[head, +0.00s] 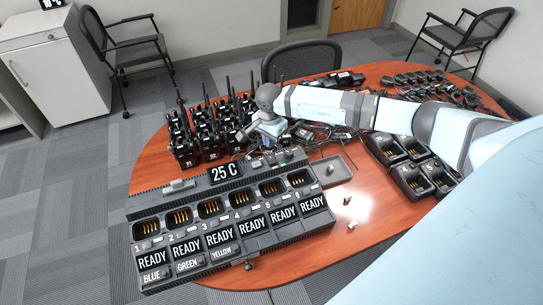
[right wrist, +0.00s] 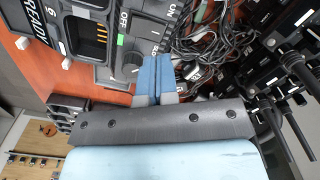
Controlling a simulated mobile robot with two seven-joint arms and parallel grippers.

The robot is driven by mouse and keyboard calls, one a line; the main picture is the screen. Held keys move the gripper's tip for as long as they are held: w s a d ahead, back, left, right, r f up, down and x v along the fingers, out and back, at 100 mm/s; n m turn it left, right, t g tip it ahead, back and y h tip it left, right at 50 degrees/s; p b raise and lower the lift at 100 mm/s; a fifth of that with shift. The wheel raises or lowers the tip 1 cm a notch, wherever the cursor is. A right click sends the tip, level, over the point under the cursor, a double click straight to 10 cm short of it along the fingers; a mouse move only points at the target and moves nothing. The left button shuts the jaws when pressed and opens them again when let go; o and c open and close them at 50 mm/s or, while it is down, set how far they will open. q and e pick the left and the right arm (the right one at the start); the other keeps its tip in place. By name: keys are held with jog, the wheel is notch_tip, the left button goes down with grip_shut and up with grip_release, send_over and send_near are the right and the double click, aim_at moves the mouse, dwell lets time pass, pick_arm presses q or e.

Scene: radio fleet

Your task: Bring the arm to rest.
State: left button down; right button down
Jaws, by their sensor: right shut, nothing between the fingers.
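My right arm reaches in from the right across the table in the head view. Its right gripper (head: 268,138) hangs over the back edge of the multi-bay charger (head: 232,262). The right wrist view shows the same gripper (right wrist: 155,62) with its two blue fingers together and nothing between them. The fingertips are beside the charger's OFF/ON panel (right wrist: 136,28) and its round knob; I cannot tell whether they touch it. The charger display reads 25 C, and its bays look empty with READY signs. My left gripper is not in view.
Several upright radios (head: 205,125) stand left of the gripper. Tangled cables (head: 318,140) lie behind the charger. An empty grey tray (head: 335,172) and small chargers (head: 412,180) are to the right. Bare wooden table (head: 375,215) shows at the front right.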

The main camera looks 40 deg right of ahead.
jog(key=shift+r+p, duration=0.3)
jog(key=shift+r, duration=0.6)
jog(key=shift+a+f, duration=0.1)
